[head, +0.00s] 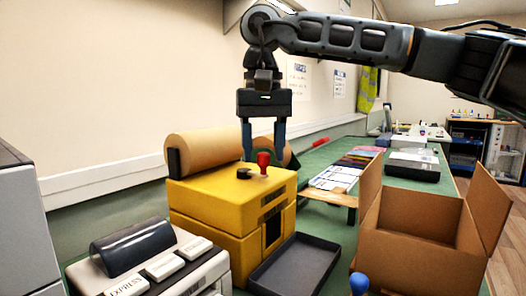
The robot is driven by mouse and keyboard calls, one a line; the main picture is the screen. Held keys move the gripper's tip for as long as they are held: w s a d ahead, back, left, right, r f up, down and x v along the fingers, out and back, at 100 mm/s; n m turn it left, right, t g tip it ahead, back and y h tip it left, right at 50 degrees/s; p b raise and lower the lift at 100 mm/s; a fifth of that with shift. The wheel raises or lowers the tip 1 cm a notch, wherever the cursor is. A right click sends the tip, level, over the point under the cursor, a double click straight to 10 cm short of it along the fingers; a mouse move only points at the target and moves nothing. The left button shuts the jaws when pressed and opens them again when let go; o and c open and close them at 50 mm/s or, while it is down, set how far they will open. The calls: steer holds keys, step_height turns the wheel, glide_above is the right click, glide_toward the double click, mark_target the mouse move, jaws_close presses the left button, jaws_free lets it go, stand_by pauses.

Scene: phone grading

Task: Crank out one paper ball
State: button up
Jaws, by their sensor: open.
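The yellow paper machine (220,209) stands on the green bench, with a roll of brown paper (213,148) mounted at its back. On its top is a crank with a dark hub (244,174) and an upright red knob (263,160). My gripper (264,154) points down over the machine, open, its two blue-grey fingers on either side of the red knob in the picture. I cannot tell whether the fingers are level with the knob or behind it. A dark shallow tray (307,240) lies in front of the machine and looks empty.
An open cardboard box (415,241) stands to the right of the tray. A white device with an EXPRESS key (140,287) is at the front left. A blue knob (359,283) shows at the bottom edge. Flat items (345,172) lie farther back along the bench.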

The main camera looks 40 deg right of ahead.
steer(key=shift+f, duration=0.25)
steer(key=shift+c, duration=0.5)
jaws_close()
steer(key=shift+a, duration=0.1)
